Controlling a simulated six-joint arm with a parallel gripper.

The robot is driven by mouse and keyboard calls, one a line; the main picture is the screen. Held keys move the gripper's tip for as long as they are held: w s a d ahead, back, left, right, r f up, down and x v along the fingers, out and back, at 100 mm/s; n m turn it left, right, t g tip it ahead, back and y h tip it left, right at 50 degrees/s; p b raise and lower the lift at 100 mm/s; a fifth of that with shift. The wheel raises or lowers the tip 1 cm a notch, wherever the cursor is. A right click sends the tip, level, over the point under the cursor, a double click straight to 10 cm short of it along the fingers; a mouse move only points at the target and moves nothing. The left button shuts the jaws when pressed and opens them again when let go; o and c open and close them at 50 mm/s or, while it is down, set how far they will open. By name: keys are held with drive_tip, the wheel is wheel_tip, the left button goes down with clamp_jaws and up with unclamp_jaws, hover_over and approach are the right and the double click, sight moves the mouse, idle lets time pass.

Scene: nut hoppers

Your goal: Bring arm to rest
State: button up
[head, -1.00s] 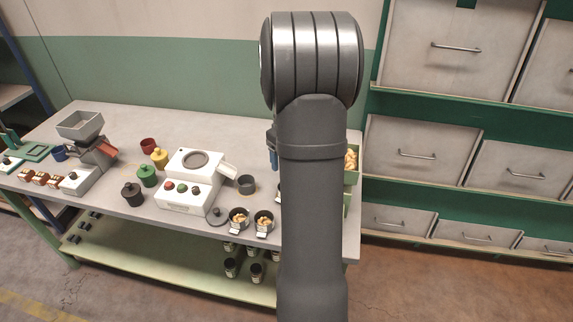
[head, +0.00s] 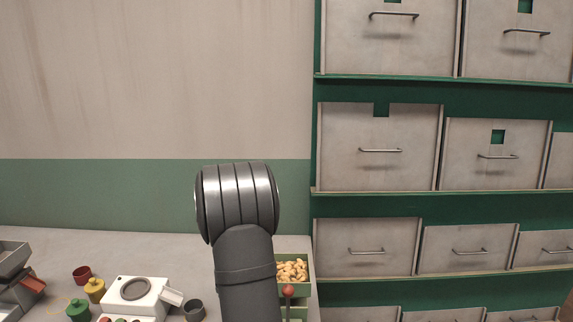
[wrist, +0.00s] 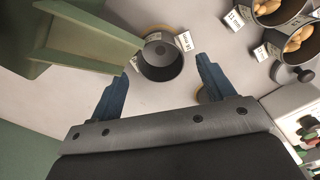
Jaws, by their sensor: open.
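My gripper (wrist: 162,68) shows in the wrist view with its two blue fingers spread apart and nothing held between them. It is pointed down at the table. An empty dark grey cup (wrist: 160,60) with a white label stands on the table beyond the fingertips, in the gap between them as seen from the wrist; it appears clear of both fingers. In the head view my arm rises in front of the table, and my gripper is hidden there.
A green hopper (head: 292,270) of nuts with a red-knobbed lever (head: 288,291) stands right of my arm. A green chute (wrist: 90,40) is close to my left finger. A white machine (head: 135,297), coloured pots and a dark cup (head: 194,310) stand left. Drawers (head: 380,150) fill the right.

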wheel_tip(320, 180, down, 2)
drive_tip(key=shift+f, duration=0.1)
drive_tip(key=shift+r, duration=1.8)
drive_tip(key=shift+f, duration=0.15)
